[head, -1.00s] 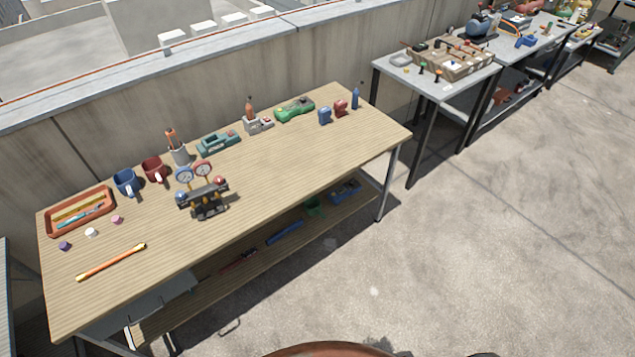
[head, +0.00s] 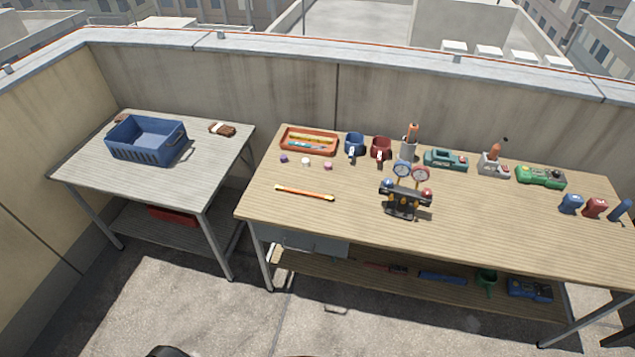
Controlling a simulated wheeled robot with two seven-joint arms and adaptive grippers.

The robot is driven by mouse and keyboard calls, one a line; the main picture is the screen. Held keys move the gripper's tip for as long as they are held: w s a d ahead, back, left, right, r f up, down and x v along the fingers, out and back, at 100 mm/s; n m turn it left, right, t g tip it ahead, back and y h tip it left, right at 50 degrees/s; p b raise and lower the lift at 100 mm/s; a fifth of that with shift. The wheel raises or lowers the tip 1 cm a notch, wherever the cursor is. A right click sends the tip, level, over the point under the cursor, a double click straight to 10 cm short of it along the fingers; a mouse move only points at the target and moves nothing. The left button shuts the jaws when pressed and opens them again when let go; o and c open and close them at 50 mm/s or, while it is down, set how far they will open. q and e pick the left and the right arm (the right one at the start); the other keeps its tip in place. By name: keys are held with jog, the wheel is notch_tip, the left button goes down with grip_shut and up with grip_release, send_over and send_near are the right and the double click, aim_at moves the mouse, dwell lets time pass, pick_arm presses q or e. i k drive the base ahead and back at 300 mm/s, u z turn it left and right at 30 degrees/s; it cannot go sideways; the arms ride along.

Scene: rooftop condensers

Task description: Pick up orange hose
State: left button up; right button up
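The orange hose (head: 304,193) is a short, straight orange piece with yellowish ends. It lies flat on the front left part of the wooden workbench (head: 470,229), left of the gauge manifold and in front of the small caps. Nothing covers it. Neither of my grippers shows in the head view.
A gauge manifold (head: 405,198) stands right of the hose. A grey table (head: 80,177) with a blue crate (head: 147,140) stands left, across a narrow gap. Concrete floor in front is clear.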

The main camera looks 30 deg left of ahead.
aim_at(279, 188)
jog(key=z, duration=0.1)
jog(key=k, duration=0.45)
jog(key=u, duration=1.4)
jog(key=i, duration=1.4)
jog(key=z, duration=0.2)
